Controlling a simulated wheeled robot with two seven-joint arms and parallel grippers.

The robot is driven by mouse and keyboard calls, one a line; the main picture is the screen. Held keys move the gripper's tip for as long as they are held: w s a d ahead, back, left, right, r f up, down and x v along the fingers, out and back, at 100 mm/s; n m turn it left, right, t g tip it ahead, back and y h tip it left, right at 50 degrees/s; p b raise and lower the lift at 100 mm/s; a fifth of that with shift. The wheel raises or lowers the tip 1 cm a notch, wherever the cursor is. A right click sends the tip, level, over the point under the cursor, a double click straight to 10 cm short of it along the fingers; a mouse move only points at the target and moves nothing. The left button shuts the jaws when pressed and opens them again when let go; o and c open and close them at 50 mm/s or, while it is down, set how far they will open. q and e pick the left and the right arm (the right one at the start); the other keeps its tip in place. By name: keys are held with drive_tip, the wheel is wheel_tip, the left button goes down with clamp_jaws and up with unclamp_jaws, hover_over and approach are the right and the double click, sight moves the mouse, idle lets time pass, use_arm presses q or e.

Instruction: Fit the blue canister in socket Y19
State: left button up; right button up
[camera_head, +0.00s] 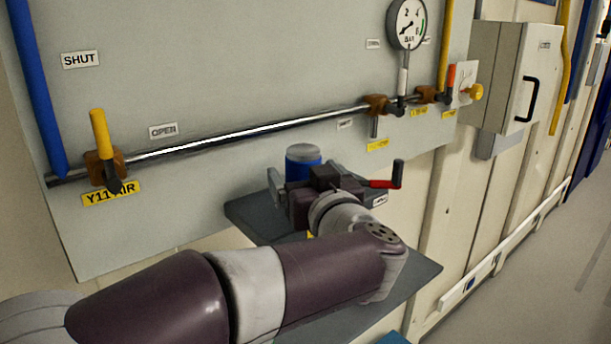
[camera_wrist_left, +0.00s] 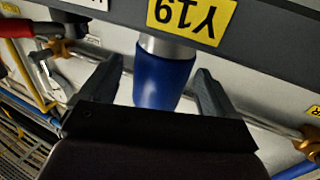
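The blue canister (camera_head: 303,158) stands upright on the dark grey shelf (camera_head: 248,212), its grey top showing. In the left wrist view, which is upside down, the canister (camera_wrist_left: 163,80) has a silver band at its lower end. That band meets the grey edge bearing the yellow Y19 label (camera_wrist_left: 193,16). The socket opening itself is hidden, so I cannot tell how deep the canister sits. My left gripper (camera_head: 307,181) is open, its fingers on either side of the canister, with a gap visible on at least one side. My right gripper is not in view.
A red-handled lever (camera_head: 385,184) is close to the right of my left gripper. A metal pipe (camera_head: 250,132) with a yellow-handled valve (camera_head: 101,140) and a pressure gauge (camera_head: 406,24) runs along the panel behind. A grey box (camera_head: 518,75) hangs farther right.

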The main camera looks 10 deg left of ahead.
use_arm(q)
drive_tip(key=shift+s, duration=0.1)
drive_tip(key=b+v, duration=0.5)
drive_tip(key=v, duration=0.7)
drive_tip(key=shift+s, duration=0.2)
drive_tip(key=shift+d, duration=0.15)
